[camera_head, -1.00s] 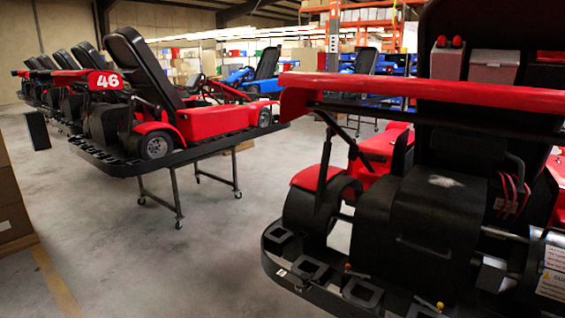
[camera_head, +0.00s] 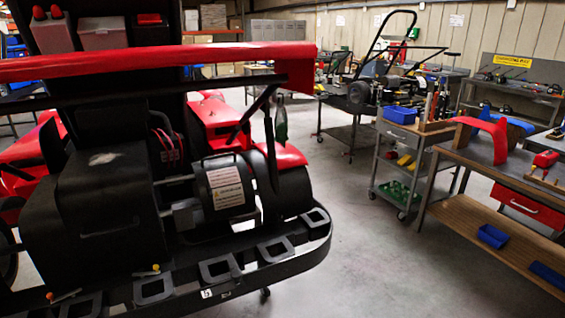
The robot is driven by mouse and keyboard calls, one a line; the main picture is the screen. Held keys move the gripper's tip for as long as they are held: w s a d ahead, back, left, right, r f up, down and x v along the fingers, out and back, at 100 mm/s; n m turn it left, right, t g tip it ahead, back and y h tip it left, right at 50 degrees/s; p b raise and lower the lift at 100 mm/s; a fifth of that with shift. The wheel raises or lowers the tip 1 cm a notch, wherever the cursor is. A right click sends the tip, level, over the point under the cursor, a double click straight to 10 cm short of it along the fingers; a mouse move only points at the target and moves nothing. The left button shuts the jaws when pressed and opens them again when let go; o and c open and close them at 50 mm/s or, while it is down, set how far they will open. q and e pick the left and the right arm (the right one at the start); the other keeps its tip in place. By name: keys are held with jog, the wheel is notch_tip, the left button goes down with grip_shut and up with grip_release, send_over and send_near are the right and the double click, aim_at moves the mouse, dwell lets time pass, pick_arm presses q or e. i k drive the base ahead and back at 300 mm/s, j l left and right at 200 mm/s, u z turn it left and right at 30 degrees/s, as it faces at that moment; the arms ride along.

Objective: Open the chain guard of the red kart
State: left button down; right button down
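The red kart (camera_head: 150,62) fills the left of the head view, seen from its rear, with its red rear panel raised across the top. Below it sits a black box-like cover (camera_head: 110,205) with a small handle on its face; it looks closed. I cannot tell for sure that this is the chain guard. Right of it is a drum with a white warning label (camera_head: 226,188). A black bumper (camera_head: 268,262) with rectangular openings curves around the kart's rear. Orange and yellow knobs (camera_head: 155,268) show low by the cover. Neither of my grippers is in view.
A grey cart (camera_head: 401,190) with blue, yellow and green items stands right of the kart. A workbench (camera_head: 480,165) with red and blue body panels is at the far right. Clear concrete floor (camera_head: 350,250) lies between them and the kart.

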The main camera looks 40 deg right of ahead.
aim_at(228, 177)
jog(key=z, duration=0.95)
jog(key=i+j, duration=0.15)
jog(key=i, duration=0.15)
jog(key=i+j, duration=0.15)
jog(key=i, duration=0.1)
